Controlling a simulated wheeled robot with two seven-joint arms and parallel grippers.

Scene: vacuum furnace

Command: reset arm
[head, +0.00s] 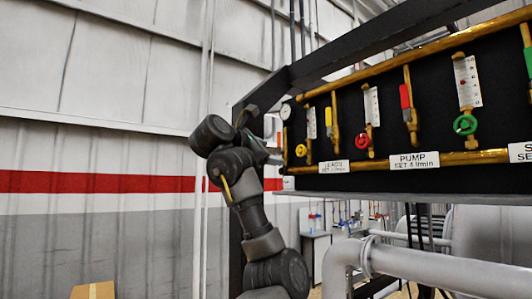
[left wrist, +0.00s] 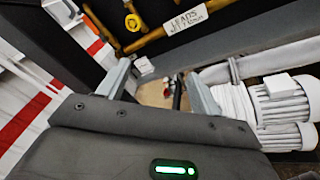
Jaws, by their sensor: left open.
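My left arm rises from the bottom of the head view and bends at the top. Its left gripper (head: 274,152) is in front of the left end of a black valve panel (head: 345,105), partly hidden by the arm. In the left wrist view the left gripper (left wrist: 160,88) has its two grey fingers wide apart with nothing held between them. A yellow round valve knob (head: 300,150) on the panel is near the gripper in the picture. The knob also shows beyond the fingers in the left wrist view (left wrist: 133,22). My right gripper is not in view.
A red valve knob (head: 364,141) and a green one (head: 465,124) are farther right on the panel. A dark frame beam (head: 340,57) runs above it. Thick grey pipes (head: 440,268) lie below. A ribbed white machine (left wrist: 285,100) shows right in the wrist view.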

